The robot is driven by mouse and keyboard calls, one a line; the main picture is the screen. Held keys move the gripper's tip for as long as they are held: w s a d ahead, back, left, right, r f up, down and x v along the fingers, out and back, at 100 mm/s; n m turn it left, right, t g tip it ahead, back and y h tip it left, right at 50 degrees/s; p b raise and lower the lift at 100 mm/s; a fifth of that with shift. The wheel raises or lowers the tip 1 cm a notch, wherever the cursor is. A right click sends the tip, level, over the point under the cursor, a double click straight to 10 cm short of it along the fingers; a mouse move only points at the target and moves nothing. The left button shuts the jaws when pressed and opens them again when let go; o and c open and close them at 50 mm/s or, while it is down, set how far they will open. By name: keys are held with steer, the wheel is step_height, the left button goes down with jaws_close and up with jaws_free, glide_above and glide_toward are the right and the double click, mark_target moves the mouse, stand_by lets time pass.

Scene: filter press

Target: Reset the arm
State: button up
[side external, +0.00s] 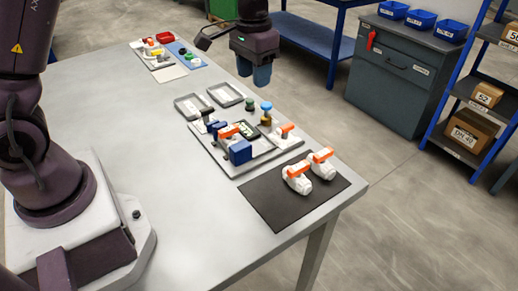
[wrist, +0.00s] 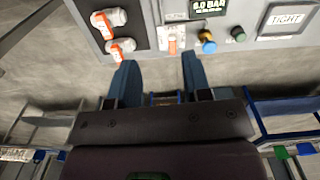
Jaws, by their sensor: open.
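My gripper (side external: 262,76) hangs in the air above the far long edge of the grey table, clear of the objects in the side view. Its two blue fingers are apart with nothing between them. In the wrist view my gripper (wrist: 157,72) is open and empty, beyond the table edge. The filter press fixture (side external: 240,145) stands on a light plate on the table, with a blue block (side external: 240,152) and orange-handled parts.
Two white valves with orange handles (side external: 310,172) lie on a black mat (side external: 262,200) near the table corner. Two grey trays (side external: 226,95) sit behind the fixture. More parts lie at the far end. A cabinet (side external: 400,75) and shelves (side external: 470,100) stand beyond the table.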

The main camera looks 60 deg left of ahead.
steer(key=s+d+r+t, duration=0.1)
steer(key=s+r+t, duration=0.1)
steer(key=s+r, duration=0.2)
steer(key=s+d+r+t, duration=0.1)
steer(key=s+r, duration=0.3)
steer(key=s, duration=0.6)
steer(key=s+d+r+t, duration=0.1)
steer(key=s+r+t, duration=0.1)
steer(key=s, duration=0.5)
steer(key=shift+s+r+m+t, duration=0.3)
steer(key=shift+r, duration=0.6)
steer(key=shift+o, duration=0.2)
